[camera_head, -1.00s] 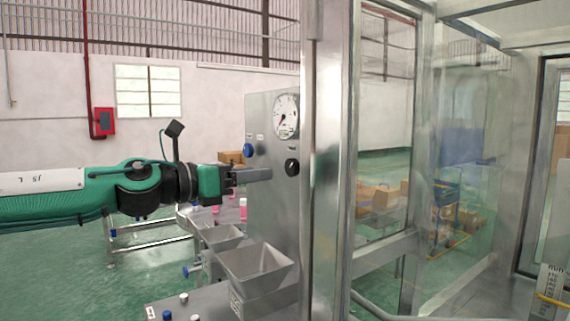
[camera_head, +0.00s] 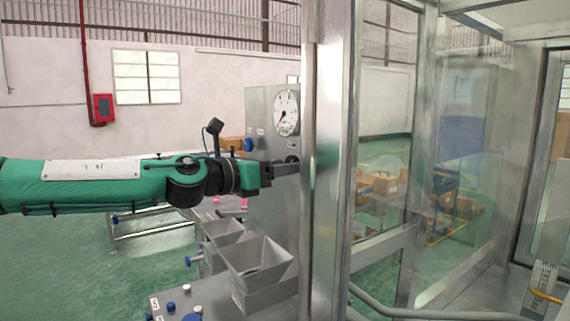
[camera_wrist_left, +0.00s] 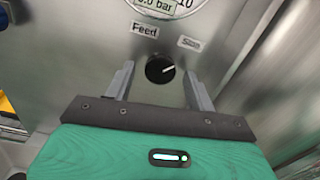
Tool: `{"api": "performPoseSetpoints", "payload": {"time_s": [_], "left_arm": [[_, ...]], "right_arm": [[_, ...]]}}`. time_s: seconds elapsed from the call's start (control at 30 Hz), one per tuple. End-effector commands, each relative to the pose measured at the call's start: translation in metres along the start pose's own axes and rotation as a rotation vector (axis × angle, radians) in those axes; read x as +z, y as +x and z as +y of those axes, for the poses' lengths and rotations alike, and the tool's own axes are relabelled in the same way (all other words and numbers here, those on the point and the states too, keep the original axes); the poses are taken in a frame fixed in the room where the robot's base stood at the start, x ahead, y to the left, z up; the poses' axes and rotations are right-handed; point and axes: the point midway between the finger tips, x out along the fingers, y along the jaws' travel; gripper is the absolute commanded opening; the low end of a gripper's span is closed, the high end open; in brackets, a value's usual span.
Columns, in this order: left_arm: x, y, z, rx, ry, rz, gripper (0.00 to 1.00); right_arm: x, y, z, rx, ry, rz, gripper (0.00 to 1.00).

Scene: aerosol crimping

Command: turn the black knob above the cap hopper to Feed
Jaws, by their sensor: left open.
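The black knob (camera_head: 291,159) is on the upright steel panel below the round dial, partly hidden by my left gripper (camera_head: 287,168) in the head view. In the left wrist view the knob (camera_wrist_left: 160,69) shows between the two grey fingers, and its white mark points right and slightly up, on the Stop side. The Feed label (camera_wrist_left: 144,30) is above it to the left, the Stop label (camera_wrist_left: 188,43) above it to the right. My left gripper is open, with a gap on each side of the knob. Contact cannot be told. My right gripper is not in view.
A blue knob (camera_head: 248,145) is on the panel's left part. A steel frame post (camera_head: 326,200) rises close to the right of the gripper. The dial (camera_head: 286,112) is above.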

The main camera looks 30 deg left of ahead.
Motion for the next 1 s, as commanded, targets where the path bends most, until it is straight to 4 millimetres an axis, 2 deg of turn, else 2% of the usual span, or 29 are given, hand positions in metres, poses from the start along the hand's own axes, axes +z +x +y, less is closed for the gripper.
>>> {"api": "performPoseSetpoints", "payload": {"time_s": [0.2,0.6,0.83,1.0], "left_arm": [[-0.0006,0.0087,0.0,-0.001,-0.001,0.001,0.55],[-0.0005,0.0108,-0.0001,-0.001,0.0,0.0,0.55],[-0.0004,0.0107,-0.0001,-0.001,0.0,0.0,0.11],[-0.0007,0.0107,-0.0002,-0.001,-0.005,0.0,0.11]], "right_arm": [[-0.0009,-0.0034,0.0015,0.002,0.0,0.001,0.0],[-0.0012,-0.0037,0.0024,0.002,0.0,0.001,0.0],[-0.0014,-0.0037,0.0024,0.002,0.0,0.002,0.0],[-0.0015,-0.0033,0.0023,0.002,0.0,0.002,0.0]]}}
